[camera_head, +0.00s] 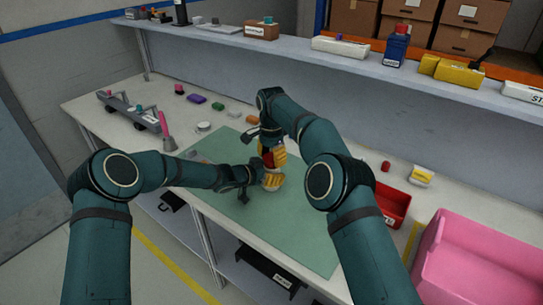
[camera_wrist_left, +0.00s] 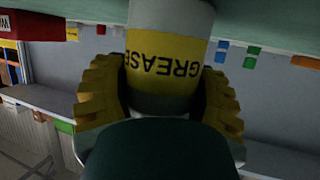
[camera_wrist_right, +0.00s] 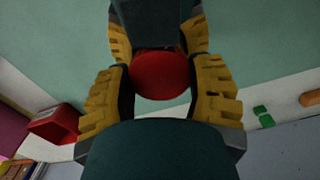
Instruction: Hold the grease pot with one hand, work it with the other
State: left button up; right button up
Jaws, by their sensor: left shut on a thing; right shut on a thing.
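The grease pot (camera_wrist_left: 165,70) has a white body and a yellow band lettered GREASE, which reads upside down in the left wrist view. My left gripper (camera_head: 271,181) is shut on its body, with a yellow pad on each side. A round red lid (camera_wrist_right: 160,76) tops the pot, and my right gripper (camera_head: 270,154) is shut around it from above. In the right wrist view the lid sits between the right pads, with the left gripper's pads beyond it. In the head view the grippers hide most of the pot, over the green mat (camera_head: 311,232).
A red tray (camera_head: 399,196) and a large pink bin (camera_head: 480,250) stand on the right of the bench. Several small coloured parts and a grey dashboard-like bar (camera_head: 130,109) lie at the left. A raised shelf (camera_head: 310,52) with boxes runs along the back.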

jog(key=shift+f, duration=0.75)
jog(key=shift+f, duration=0.55)
pick_arm(q)
grip_shut()
pick_arm(e)
jog(key=o, duration=0.5)
jog(key=shift+o, duration=1.2)
jog(key=shift+r, duration=2.25)
